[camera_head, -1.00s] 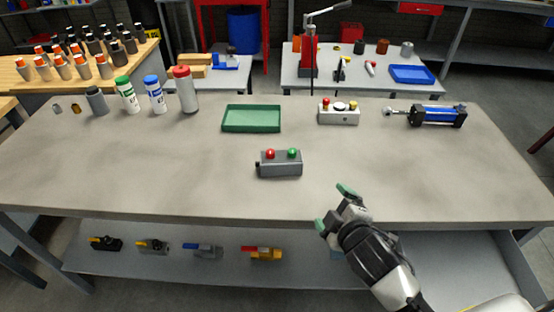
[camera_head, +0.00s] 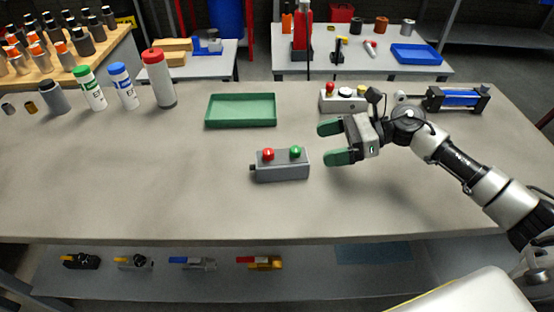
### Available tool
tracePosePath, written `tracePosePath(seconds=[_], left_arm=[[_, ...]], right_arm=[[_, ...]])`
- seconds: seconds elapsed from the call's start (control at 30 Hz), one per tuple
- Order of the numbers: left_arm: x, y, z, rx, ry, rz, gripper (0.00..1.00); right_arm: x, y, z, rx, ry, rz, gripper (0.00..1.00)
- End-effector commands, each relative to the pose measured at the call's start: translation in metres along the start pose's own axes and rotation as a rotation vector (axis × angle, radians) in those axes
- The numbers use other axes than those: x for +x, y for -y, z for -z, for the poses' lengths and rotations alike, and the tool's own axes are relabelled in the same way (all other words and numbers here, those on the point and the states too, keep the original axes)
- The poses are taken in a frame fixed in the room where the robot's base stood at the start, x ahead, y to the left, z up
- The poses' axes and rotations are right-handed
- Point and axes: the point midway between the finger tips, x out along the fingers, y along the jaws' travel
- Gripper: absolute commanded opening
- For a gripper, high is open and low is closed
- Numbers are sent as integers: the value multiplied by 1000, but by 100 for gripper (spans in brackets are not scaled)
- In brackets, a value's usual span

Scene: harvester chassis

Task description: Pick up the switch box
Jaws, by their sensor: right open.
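The switch box (camera_head: 282,171) is a small grey box with a red and a green button on top. It sits on the grey workbench (camera_head: 180,200), near the middle. My right gripper (camera_head: 330,142) is open and empty, above the bench to the right of the switch box. Its green-tipped fingers point left toward the box, apart from it. My left gripper is not in view.
A green tray (camera_head: 241,111) lies behind the switch box. A light control box (camera_head: 345,100) and a blue cylinder (camera_head: 457,97) stand behind my right arm. Several bottles (camera_head: 160,80) stand at the back left. The bench's front left is clear.

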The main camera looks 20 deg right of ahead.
Motion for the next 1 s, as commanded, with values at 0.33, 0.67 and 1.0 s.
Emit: tracePosePath(seconds=[0.33, 0.67, 1.0], left_arm=[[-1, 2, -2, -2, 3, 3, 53], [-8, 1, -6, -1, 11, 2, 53], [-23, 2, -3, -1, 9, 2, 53]], right_arm=[[1, -1, 15, -100, -124, -72, 92], [36, -2, 20, -98, -124, -68, 92], [81, -2, 25, -96, -123, -68, 92]])
